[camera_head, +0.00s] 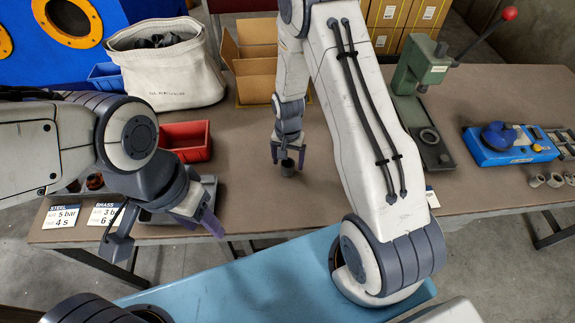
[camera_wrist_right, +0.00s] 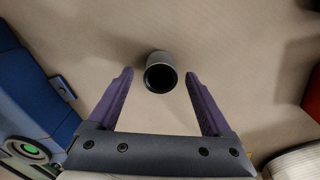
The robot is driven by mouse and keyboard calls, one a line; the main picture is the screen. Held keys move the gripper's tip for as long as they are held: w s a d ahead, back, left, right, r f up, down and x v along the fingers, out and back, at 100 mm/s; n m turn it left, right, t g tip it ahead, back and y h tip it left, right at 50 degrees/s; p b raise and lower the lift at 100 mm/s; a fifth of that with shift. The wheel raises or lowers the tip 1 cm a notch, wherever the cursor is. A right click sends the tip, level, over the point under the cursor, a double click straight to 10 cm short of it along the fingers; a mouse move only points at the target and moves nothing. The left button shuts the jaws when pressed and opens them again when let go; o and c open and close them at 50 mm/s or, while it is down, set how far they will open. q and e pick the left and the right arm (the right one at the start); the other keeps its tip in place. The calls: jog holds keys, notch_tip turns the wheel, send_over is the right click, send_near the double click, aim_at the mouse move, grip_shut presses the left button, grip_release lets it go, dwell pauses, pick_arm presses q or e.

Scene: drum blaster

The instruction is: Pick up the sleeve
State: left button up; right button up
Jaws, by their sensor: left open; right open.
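The sleeve (camera_head: 288,167) is a small dark grey hollow cylinder standing upright on the brown table. My right gripper (camera_head: 289,158) is open just above it, pointing down. In the right wrist view the sleeve (camera_wrist_right: 161,74) shows its dark round opening, between and slightly beyond the tips of the open purple fingers (camera_wrist_right: 160,84). No finger visibly touches it. My left gripper (camera_head: 172,240) is open and empty, near the table's front edge at the left, by the label cards.
A red bin (camera_head: 186,141) and a canvas bag (camera_head: 168,72) stand left of the sleeve. A cardboard box (camera_head: 250,60) is behind it. A green press (camera_head: 424,68) and a blue device (camera_head: 511,145) are to the right. Bare table (camera_head: 250,190) surrounds the sleeve.

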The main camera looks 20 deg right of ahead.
jog(key=shift+f, duration=0.95)
grip_shut()
jog(key=shift+r, duration=0.15)
